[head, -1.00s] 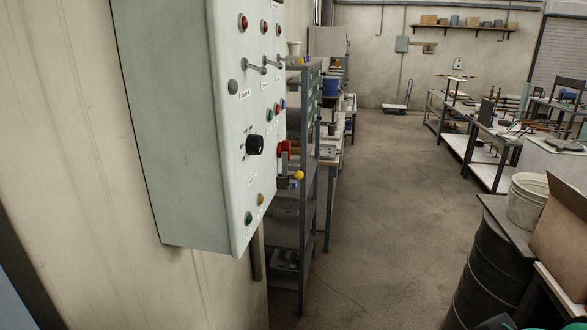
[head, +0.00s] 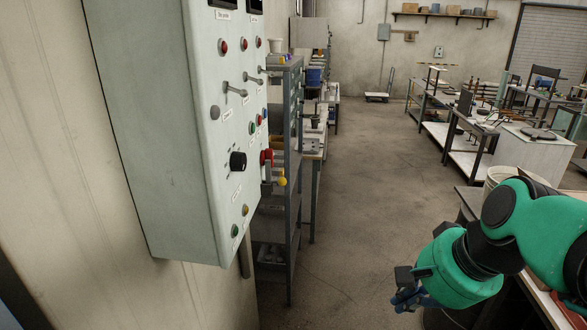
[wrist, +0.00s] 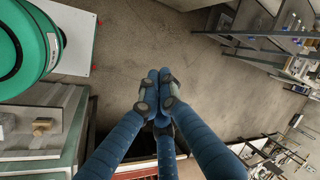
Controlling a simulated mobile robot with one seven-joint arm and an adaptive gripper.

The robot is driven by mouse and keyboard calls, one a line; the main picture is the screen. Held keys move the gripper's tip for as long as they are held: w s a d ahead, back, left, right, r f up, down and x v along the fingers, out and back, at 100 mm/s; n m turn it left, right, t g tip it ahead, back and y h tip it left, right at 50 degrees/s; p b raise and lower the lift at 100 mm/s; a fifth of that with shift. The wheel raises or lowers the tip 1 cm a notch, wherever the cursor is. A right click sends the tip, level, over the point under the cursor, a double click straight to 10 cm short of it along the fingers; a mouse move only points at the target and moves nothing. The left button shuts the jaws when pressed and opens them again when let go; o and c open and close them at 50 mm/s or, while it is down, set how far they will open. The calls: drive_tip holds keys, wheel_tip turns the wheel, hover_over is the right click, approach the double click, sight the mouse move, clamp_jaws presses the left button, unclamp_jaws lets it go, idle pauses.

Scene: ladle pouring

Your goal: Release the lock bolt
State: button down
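The grey-green control cabinet (head: 150,150) hangs on the wall at the left in the head view. Its front carries lamps, levers, a black rotary knob (head: 238,161) and a red handle (head: 266,157). Beside the red handle is a small part with a yellow knob (head: 282,181) at the cabinet's right edge. I cannot tell for sure which part is the lock bolt; the labels are too small. My gripper (head: 408,297) is at the lower right, well apart from the cabinet. In the wrist view its blue fingers (wrist: 160,95) have their tips together, with nothing visible between them.
A grey shelf rack (head: 285,130) stands just behind the cabinet. A white bucket (head: 497,176) is partly hidden behind my green arm at the right. Workbenches (head: 480,130) stand at the back right. The concrete floor (head: 350,200) between is clear.

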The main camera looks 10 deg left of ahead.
sight(283, 182)
drive_tip(key=w+a+r+m+y+p, duration=0.2)
drive_tip(key=w+a+r+m+p, duration=0.2)
drive_tip(key=w, duration=0.5)
drive_tip(key=w+a+r+m+g+y+p, duration=0.1)
drive_tip(key=w+a+r+m+y+p, duration=0.2)
drive_tip(key=w, duration=0.6)
drive_tip(key=w+a+r+m+y+p, duration=0.3)
drive_tip(key=w+a+r+m+p, duration=0.3)
drive_tip(key=w, duration=0.4)
wheel_tip(283, 182, up, 2)
drive_tip(key=shift+r+m+g+p, duration=0.1)
drive_tip(key=shift+m+g+p, duration=0.2)
drive_tip(key=shift+m+p, duration=0.35)
drive_tip(key=shift+a, duration=0.15)
drive_tip(key=x, duration=1.4)
drive_tip(key=shift+s, duration=0.1)
wheel_tip(283, 182, down, 6)
drive_tip(key=b, duration=0.2)
drive_tip(key=shift+f, duration=0.25)
